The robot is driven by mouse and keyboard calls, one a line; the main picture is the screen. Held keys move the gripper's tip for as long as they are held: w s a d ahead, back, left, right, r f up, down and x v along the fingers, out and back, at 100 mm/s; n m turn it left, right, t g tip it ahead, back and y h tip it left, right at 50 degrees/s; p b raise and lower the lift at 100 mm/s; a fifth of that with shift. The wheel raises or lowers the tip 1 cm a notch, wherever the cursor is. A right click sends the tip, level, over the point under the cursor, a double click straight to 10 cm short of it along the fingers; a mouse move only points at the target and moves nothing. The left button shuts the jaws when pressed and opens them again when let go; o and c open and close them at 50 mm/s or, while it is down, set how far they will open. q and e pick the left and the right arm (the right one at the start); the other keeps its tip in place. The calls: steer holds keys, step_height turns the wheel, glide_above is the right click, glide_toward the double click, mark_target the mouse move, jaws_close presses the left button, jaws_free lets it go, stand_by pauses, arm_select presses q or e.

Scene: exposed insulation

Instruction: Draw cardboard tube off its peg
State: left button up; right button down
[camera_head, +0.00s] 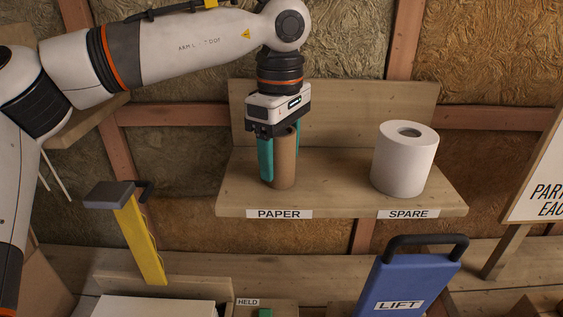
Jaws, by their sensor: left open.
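A brown cardboard tube (285,160) stands upright on a wooden shelf (335,196), above the label "PAPER" (278,214). The peg is not visible; the tube hides any peg inside it. My left gripper (279,155) points down over the tube from above. Its teal fingers are open, one on the tube's left side and the other partly hidden behind its right side. I cannot tell whether the fingers touch the tube. My right gripper is not in view.
A white paper roll (404,160) stands at the shelf's right, above the label "SPARE" (408,214). Below are a blue "LIFT" panel with a black handle (412,280) and a yellow upright piece (140,245). A sign (540,180) stands at right.

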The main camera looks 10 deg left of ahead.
arm_select(q)
steer(key=c, duration=1.1)
steer(key=shift+r+p, duration=0.65)
steer(key=shift+r, duration=0.05)
steer(key=shift+r+p, duration=4.2)
steer(key=shift+r, duration=0.75)
